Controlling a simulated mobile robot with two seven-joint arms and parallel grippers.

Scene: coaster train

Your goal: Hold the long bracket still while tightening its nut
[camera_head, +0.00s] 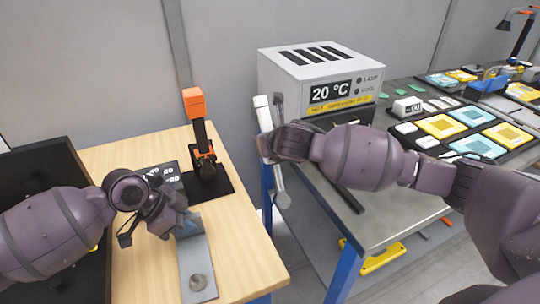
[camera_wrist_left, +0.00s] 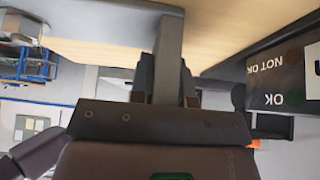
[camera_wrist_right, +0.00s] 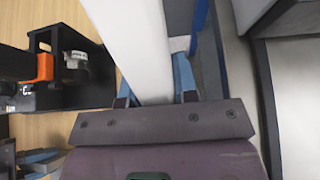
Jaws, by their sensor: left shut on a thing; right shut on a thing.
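The long bracket is a flat grey plate (camera_head: 197,265) at the front of the wooden table. A round grey piece (camera_head: 198,283) sits near its front end; I cannot tell whether it is the nut. My left gripper (camera_head: 183,224) is shut on the bracket's far end. In the left wrist view the bracket shows as a grey bar (camera_wrist_left: 168,45) between the fingers. My right gripper is shut on a long tool with a white shaft (camera_head: 263,112), held steeply between the two tables, apart from the bracket. The shaft also fills the right wrist view (camera_wrist_right: 138,45). The right fingertips are largely hidden in the head view.
An orange and black device (camera_head: 200,140) stands on a black mat on the wooden table (camera_head: 243,248). A black OK/NOT OK sign (camera_head: 160,170) is behind my left gripper. A grey box reading 20 °C (camera_head: 300,85) stands on the metal table at right, with several trays beyond.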

